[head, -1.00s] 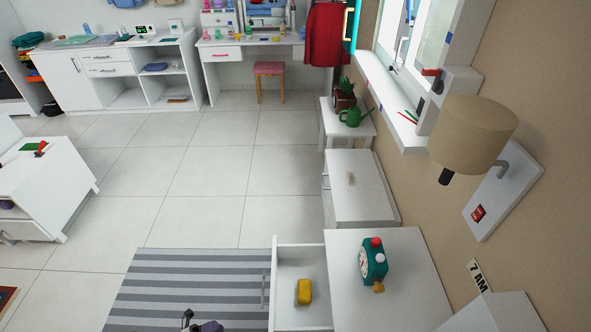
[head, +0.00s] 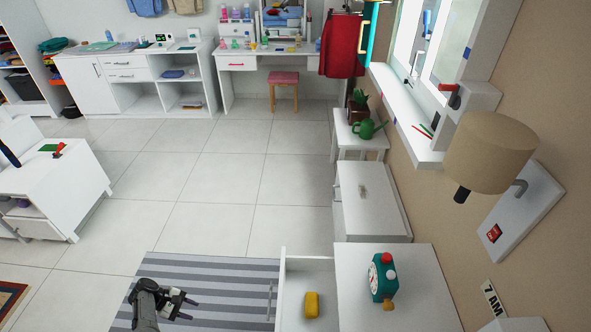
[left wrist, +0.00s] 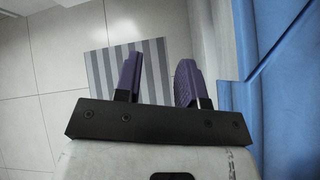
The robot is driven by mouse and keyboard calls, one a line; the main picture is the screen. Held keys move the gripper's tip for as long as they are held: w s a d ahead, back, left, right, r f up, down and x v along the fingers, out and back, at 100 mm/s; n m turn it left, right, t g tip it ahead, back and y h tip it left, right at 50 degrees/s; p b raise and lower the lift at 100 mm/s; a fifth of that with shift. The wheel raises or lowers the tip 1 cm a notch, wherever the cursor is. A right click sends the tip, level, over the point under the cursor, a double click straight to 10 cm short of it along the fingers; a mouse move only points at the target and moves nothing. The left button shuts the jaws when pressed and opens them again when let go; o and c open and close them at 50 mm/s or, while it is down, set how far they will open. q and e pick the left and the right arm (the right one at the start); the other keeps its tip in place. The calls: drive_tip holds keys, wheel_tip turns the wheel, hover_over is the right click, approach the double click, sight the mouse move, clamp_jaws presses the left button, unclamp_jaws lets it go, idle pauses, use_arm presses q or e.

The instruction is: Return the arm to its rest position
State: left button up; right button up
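My left gripper (head: 191,309) is over the striped grey rug (head: 225,268) at the bottom of the head view, to the left of the open drawer. In the left wrist view its two purple-padded fingers (left wrist: 158,82) stand apart with nothing between them, so it is open and empty. The rug (left wrist: 108,65) shows beyond the fingers there. My right gripper is not in view.
The open drawer (head: 308,274) holds a yellow object (head: 312,304). A lamp (head: 488,152) is on the wall. The tiled floor (head: 220,178) is clear. Blue fabric (left wrist: 285,90) lies right in the wrist view.

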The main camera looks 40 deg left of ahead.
use_arm(q)
drive_tip(key=w+a+r+m+g+y, duration=0.4)
drive_tip(key=w+a+r+m+y, duration=0.25)
drive_tip(key=r+m, duration=0.4)
drive_tip(key=w+d+r+m+t+y+b, duration=0.25)
drive_tip(key=w+d+r+m+y, duration=0.4)
drive_tip(key=d+r, duration=0.5)
drive_tip(key=s+d+m+t+h+b, duration=0.2)
drive_tip(key=d+m+h+b, duration=0.3)
drive_tip(key=d, duration=1.7)
drive_tip(key=s+d+f+m+g+h, duration=0.1)
drive_tip(key=s+d+f+m+g, duration=0.15)
drive_tip(key=s+d+f, duration=0.6)
wheel_tip(320, 180, up, 39)
drive_tip(key=s+a+p, duration=0.1)
drive_tip(key=a+p, duration=0.1)
drive_tip(key=p, duration=3.6)
drive_tip(key=shift+s+f+n+g, duration=0.2)
drive_tip(key=shift+s+n+g, duration=0.1)
drive_tip(key=shift+s+n, duration=0.1)
